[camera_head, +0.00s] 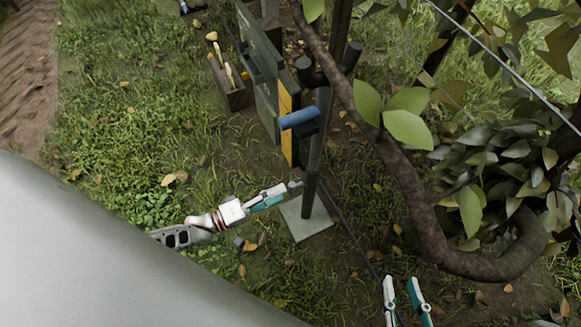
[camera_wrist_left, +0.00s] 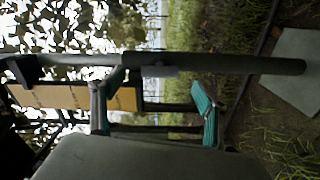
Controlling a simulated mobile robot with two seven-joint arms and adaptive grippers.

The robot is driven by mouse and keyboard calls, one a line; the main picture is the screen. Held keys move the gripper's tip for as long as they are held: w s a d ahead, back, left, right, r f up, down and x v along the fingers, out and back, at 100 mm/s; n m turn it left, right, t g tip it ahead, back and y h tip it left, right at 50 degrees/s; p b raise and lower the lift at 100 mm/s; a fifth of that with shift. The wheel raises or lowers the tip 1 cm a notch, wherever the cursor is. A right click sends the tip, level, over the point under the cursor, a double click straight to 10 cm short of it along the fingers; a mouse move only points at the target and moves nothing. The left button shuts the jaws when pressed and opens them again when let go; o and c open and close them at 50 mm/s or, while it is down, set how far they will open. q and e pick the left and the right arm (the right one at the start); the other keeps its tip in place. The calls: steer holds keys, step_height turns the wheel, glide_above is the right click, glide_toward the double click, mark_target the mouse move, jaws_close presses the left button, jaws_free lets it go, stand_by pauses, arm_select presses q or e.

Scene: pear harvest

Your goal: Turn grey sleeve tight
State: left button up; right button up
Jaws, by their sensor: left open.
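A grey metal post (camera_head: 316,150) stands upright on a square base plate. A short grey piece (camera_head: 295,187) sticks out of its lower part, probably the grey sleeve; it also shows in the left wrist view (camera_wrist_left: 159,71). My left gripper (camera_head: 278,192) points at it from the left. In the left wrist view my left gripper (camera_wrist_left: 157,88) is open, its fingers wide apart on either side of the grey piece. I cannot tell whether they touch it. My right gripper (camera_head: 401,282) is open and empty at the bottom, right of the post.
A blue handle (camera_head: 298,117) juts from the post above my left gripper. A green and yellow panel (camera_head: 287,110) stands behind it, with a wooden box (camera_head: 231,92) of tools to its left. A thick branch (camera_head: 395,165) with leaves fills the right. Grass on the left is clear.

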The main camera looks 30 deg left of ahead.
arm_select(q)
steer(key=v, duration=0.6)
stand_by(0.4)
